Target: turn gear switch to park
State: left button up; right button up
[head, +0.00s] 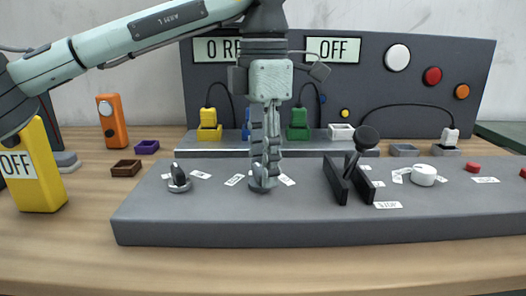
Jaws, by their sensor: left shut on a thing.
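My left gripper (265,172) points straight down in the head view, over the grey console (200,228). Its fingers are shut on a small dark rotary switch (260,189), mostly hidden behind them. White labels lie around this switch, too small to read. To the left is another dark pointer knob (179,180) on a metal ring, also with labels. To the right, a black lever with a round head (367,138) leans between two black plates. I cannot tell from the labels which control is the gear switch. My right gripper is not in view.
A white knob (424,175) sits right of the lever. A yellow box (36,170) and an orange box (112,121) stand at left. The front table edge is clear.

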pick_arm(q)
jog(key=shift+m+p, duration=0.45)
jog(key=shift+m, duration=1.35)
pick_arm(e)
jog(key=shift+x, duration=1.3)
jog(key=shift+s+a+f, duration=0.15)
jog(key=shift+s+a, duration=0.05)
pick_arm(q)
jog(key=o, duration=1.2)
jog(key=shift+c, duration=0.2)
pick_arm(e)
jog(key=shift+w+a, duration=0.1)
pick_arm(q)
notch_tip(320, 180, up, 12)
jog(key=shift+s, duration=0.1)
